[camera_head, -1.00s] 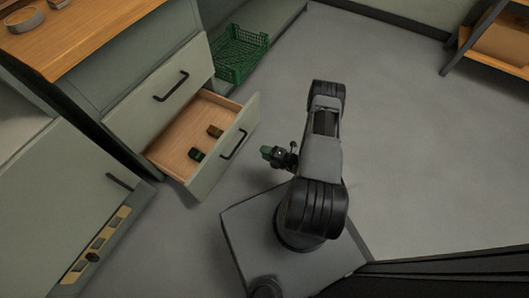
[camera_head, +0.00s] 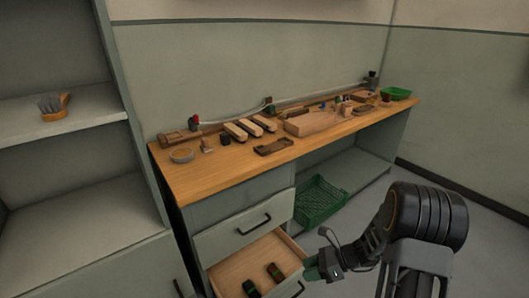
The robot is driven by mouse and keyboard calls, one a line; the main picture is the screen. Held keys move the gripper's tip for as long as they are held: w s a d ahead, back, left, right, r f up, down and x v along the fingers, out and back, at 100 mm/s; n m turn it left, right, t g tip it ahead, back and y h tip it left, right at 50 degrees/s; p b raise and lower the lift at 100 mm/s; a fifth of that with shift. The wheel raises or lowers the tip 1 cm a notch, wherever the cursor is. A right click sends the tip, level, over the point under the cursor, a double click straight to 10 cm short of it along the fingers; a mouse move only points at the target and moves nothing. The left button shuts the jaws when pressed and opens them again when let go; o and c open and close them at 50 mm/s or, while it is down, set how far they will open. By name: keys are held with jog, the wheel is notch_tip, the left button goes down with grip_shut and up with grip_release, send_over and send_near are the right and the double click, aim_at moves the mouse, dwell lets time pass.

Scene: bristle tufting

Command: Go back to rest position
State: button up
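My gripper (camera_head: 318,268) is at the lower right, beside the right edge of the open drawer (camera_head: 230,277). Green shows at its tip; I cannot tell whether this is its fingers or something held. Its opening cannot be made out at this size. My arm comes in from the lower right, bent, with its dark joint uppermost. Inside the drawer lie a dark green item (camera_head: 251,288) and a brown and green item (camera_head: 276,273), apart from each other.
A wooden-topped workbench (camera_head: 225,177) carries wooden blocks, tools and a green tray (camera_head: 397,93). A shut drawer (camera_head: 246,230) is above the open one. A brush (camera_head: 55,106) lies on the left shelf. Floor is clear at right.

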jog(key=s+r+n+t+h+p, duration=0.1)
jog(key=s+r+n+h+p, duration=0.2)
jog(key=r+n, duration=0.4)
jog(key=s+d+r+n+t+h+p, duration=0.1)
jog(key=s+r+n+h+p, duration=0.2)
jog(key=r, duration=1.5)
jog(key=s+d+r+n+t+h+p, duration=0.1)
jog(key=s+r+n+h+p, duration=0.2)
jog(key=r+n+h+p, duration=0.3)
notch_tip(320, 180, up, 6)
jog(key=n+p, duration=0.5)
jog(key=n, duration=0.1)
jog(key=shift+s+d+r, duration=0.2)
jog(key=shift+s+r, duration=0.05)
jog(key=shift+s, duration=0.15)
